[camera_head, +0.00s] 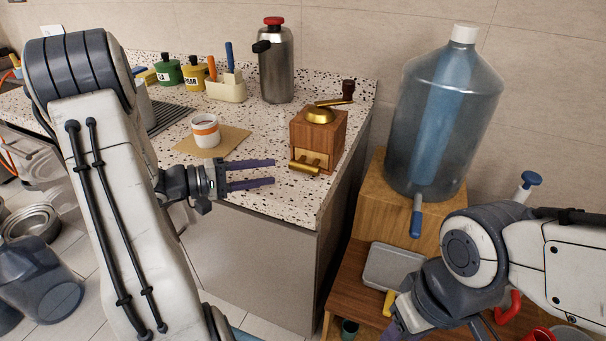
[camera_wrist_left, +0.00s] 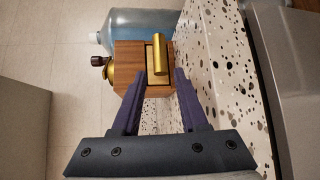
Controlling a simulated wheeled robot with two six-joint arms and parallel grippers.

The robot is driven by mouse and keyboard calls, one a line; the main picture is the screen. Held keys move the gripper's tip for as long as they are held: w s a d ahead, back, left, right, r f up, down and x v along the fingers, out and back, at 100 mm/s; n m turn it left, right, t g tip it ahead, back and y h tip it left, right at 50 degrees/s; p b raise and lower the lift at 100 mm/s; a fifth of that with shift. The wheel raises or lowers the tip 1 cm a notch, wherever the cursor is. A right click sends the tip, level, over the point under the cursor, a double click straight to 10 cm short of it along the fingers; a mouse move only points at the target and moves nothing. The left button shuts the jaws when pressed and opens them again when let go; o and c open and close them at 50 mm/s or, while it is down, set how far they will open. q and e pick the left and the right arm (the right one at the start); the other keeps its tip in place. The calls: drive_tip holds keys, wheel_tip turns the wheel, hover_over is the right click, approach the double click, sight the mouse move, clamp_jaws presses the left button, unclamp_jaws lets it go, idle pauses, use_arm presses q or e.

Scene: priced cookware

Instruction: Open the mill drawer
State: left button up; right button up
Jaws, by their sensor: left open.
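The mill (camera_head: 334,134) is a brown wooden box with a brass dome on top, standing near the counter's right edge. Its pale drawer front has a gold bar handle (camera_head: 305,167) low on the side facing me; the drawer looks shut. In the left wrist view the mill (camera_wrist_left: 128,58) lies sideways, with the handle (camera_wrist_left: 161,54) ahead and between the fingertip lines. My left gripper (camera_head: 274,172) is open and empty, its purple fingers pointing at the handle from the left, a short gap away. My right gripper (camera_head: 399,331) is only partly in view at the bottom edge.
The speckled counter (camera_head: 285,201) is clear in front of the mill. A cup (camera_head: 205,131) on a mat stands left, a steel flask (camera_head: 277,70) behind. A large water bottle (camera_head: 440,120) stands on a wooden stand at right. A grey tray (camera_head: 393,267) lies below.

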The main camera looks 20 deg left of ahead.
sight(297, 169)
use_arm(q)
drive_tip(key=p+x, duration=0.1)
drive_tip(key=x, duration=0.8)
drive_tip(key=shift+w+d, duration=0.15)
drive_tip(key=shift+d, duration=0.25)
clamp_jaws()
idle(0.9)
